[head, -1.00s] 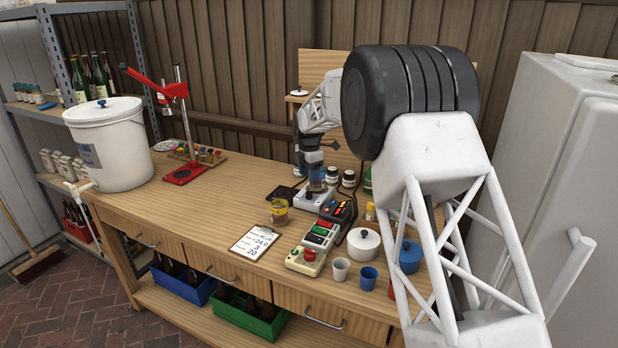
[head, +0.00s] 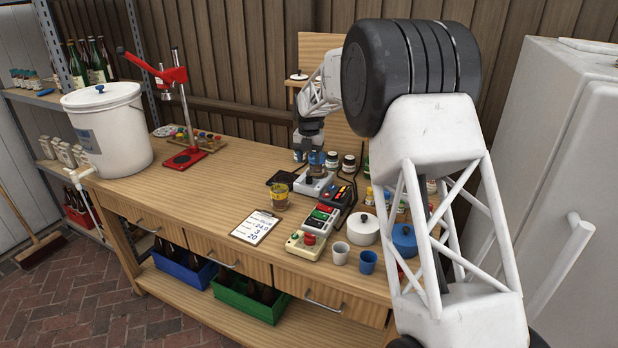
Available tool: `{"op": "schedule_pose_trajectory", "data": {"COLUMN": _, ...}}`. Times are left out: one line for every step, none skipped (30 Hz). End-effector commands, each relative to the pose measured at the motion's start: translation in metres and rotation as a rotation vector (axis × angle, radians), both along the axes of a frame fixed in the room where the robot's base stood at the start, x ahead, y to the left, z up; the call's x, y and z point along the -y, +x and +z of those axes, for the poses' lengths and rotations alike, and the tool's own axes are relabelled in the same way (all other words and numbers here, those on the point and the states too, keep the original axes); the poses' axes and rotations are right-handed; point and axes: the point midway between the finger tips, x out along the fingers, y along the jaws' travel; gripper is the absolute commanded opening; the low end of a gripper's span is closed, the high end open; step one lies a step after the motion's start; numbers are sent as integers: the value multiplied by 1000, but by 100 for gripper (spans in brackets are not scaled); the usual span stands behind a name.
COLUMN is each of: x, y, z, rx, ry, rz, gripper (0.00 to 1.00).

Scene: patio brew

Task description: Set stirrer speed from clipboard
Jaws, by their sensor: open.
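The clipboard (head: 255,227) lies on the wooden bench near its front edge. Its white sheet carries a few lines of large writing; the lower ones look like 3 and 20, and the small upper lines are too blurred to read. A small white device (head: 313,188), which looks like the stirrer, stands behind it to the right. The device's dial and setting are not readable.
A glass of amber liquid (head: 279,197) stands between the clipboard and the device. The bench's left middle is clear.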

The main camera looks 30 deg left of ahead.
Motion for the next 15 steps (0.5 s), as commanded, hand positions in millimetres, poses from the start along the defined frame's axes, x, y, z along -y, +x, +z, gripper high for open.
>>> {"op": "schedule_pose_trajectory", "data": {"x": 0, "y": 0, "z": 0, "rx": 0, "ry": 0, "rz": 6, "gripper": 53}}
{"op": "schedule_pose_trajectory", "data": {"x": 0, "y": 0, "z": 0, "rx": 0, "ry": 0, "rz": 8, "gripper": 53}}
{"op": "schedule_pose_trajectory", "data": {"x": 0, "y": 0, "z": 0, "rx": 0, "ry": 0, "rz": 9, "gripper": 53}}
{"op": "schedule_pose_trajectory", "data": {"x": 0, "y": 0, "z": 0, "rx": 0, "ry": 0, "rz": 9, "gripper": 53}}
{"op": "schedule_pose_trajectory", "data": {"x": 0, "y": 0, "z": 0, "rx": 0, "ry": 0, "rz": 8, "gripper": 53}}
{"op": "schedule_pose_trajectory", "data": {"x": 0, "y": 0, "z": 0, "rx": 0, "ry": 0, "rz": 8, "gripper": 53}}
{"op": "schedule_pose_trajectory", "data": {"x": 0, "y": 0, "z": 0, "rx": 0, "ry": 0, "rz": 7, "gripper": 53}}
{"op": "schedule_pose_trajectory", "data": {"x": 0, "y": 0, "z": 0, "rx": 0, "ry": 0, "rz": 7, "gripper": 53}}
{"op": "schedule_pose_trajectory", "data": {"x": 0, "y": 0, "z": -1, "rx": 0, "ry": 0, "rz": 7, "gripper": 53}}
{"op": "schedule_pose_trajectory", "data": {"x": 0, "y": 0, "z": -1, "rx": -1, "ry": 0, "rz": 7, "gripper": 53}}
{"op": "schedule_pose_trajectory", "data": {"x": 0, "y": 0, "z": -1, "rx": -1, "ry": 0, "rz": 7, "gripper": 53}}
{"op": "schedule_pose_trajectory", "data": {"x": 0, "y": 0, "z": -2, "rx": -1, "ry": 0, "rz": 7, "gripper": 53}}
{"op": "schedule_pose_trajectory", "data": {"x": 0, "y": 0, "z": -2, "rx": -1, "ry": 0, "rz": 6, "gripper": 53}}
{"op": "schedule_pose_trajectory", "data": {"x": 0, "y": 0, "z": -3, "rx": -1, "ry": 0, "rz": 6, "gripper": 53}}
{"op": "schedule_pose_trajectory", "data": {"x": 0, "y": 0, "z": -5, "rx": -1, "ry": 0, "rz": 6, "gripper": 53}}
